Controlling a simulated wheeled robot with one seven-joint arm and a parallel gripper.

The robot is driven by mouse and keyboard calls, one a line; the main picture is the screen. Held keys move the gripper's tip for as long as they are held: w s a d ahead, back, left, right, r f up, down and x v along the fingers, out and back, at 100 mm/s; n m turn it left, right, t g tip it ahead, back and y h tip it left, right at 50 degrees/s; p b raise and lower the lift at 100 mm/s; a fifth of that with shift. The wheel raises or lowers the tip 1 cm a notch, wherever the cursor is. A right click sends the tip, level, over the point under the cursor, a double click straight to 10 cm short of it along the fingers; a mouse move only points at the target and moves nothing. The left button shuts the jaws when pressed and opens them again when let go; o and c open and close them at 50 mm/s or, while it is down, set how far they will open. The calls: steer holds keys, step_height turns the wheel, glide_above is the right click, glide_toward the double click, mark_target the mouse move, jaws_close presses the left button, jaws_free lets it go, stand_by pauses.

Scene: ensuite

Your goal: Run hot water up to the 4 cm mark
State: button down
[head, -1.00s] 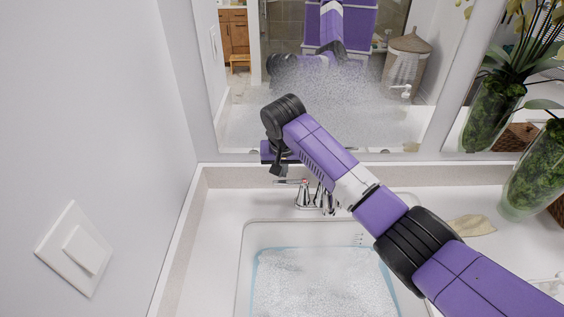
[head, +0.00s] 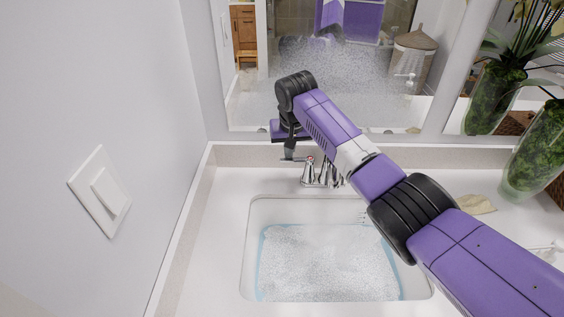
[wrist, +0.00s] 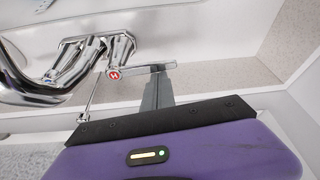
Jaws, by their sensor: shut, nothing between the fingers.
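The white sink basin (head: 251,225) holds water (head: 330,262) with a speckled, frothy-looking surface. Small mark lines (head: 362,216) show on its back wall, too small to read. The chrome faucet (head: 322,174) stands behind the basin, partly hidden by my arm. Its hot handle (wrist: 140,69) has a red H cap, and its lever points right in the wrist view. My gripper (wrist: 157,92) is shut and empty, its fingertips at the lever, touching or very close. In the head view my gripper (head: 288,155) points down at the handle.
A mirror (head: 330,110), partly fogged, stands behind the counter. A wall with a light switch (head: 103,193) is on the left. A glass vase with green filling (head: 535,150) and a folded beige item (head: 476,204) are on the right. The counter left of the sink is clear.

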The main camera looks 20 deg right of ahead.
steer(key=shift+s+a+r+n+p, duration=0.1)
steer(key=shift+s+r+n+p, duration=0.1)
steer(key=shift+s+n+p, duration=0.15)
steer(key=shift+a+p, duration=0.1)
steer(key=shift+p, duration=0.35)
steer(key=shift+s+a+n+p, duration=0.15)
steer(key=shift+s+n+p, duration=0.15)
steer(key=shift+p, duration=0.15)
steer(key=shift+f, duration=0.15)
steer(key=shift+s, duration=0.1)
